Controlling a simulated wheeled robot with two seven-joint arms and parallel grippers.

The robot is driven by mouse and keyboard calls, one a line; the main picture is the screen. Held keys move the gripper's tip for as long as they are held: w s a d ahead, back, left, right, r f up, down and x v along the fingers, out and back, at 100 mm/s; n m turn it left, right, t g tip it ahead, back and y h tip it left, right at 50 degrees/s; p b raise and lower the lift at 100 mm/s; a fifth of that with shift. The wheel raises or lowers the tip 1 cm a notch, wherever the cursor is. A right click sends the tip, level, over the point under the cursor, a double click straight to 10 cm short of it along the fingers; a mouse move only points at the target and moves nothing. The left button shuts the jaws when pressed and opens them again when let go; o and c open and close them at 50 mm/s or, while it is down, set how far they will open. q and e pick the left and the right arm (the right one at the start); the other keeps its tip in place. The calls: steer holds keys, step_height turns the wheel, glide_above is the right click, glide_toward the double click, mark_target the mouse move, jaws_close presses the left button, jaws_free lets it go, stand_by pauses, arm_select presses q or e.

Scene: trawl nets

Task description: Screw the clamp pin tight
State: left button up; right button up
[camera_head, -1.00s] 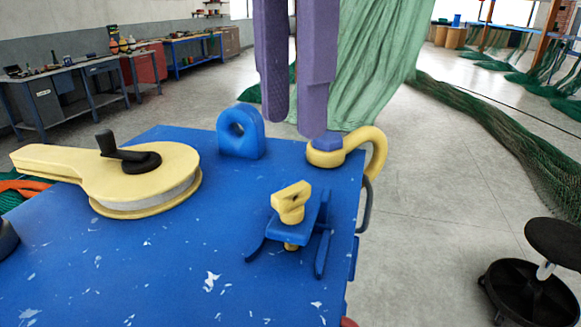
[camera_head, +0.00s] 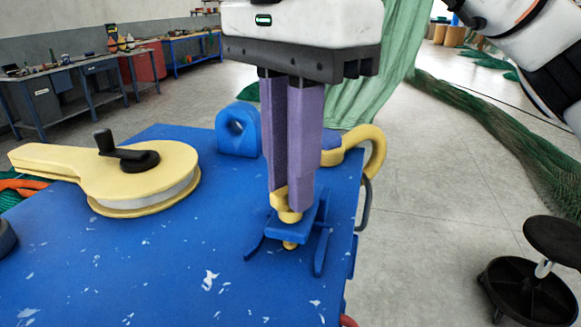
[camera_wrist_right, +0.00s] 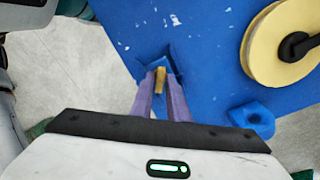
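The yellow clamp pin (camera_head: 289,215) stands upright through the blue clamp bracket (camera_head: 308,228) near the right edge of the blue table. Its flat head is partly hidden by my right gripper (camera_head: 288,192), whose purple fingers point straight down onto it. In the right wrist view the pin's head (camera_wrist_right: 160,78) sits between the tips of the two fingers (camera_wrist_right: 161,84), one on each side. A gap shows between the fingers, so the gripper looks open around the head; contact is hard to tell. My left gripper is in neither view.
On the blue table (camera_head: 160,270) lie a yellow pulley block (camera_head: 135,175) with a black handle and a blue eye block (camera_head: 238,130). A yellow hook (camera_head: 372,145) stands behind the gripper. A black stool (camera_head: 550,240) is on the floor at right.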

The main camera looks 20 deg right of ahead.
jaws_close()
steer(key=shift+m, duration=0.4)
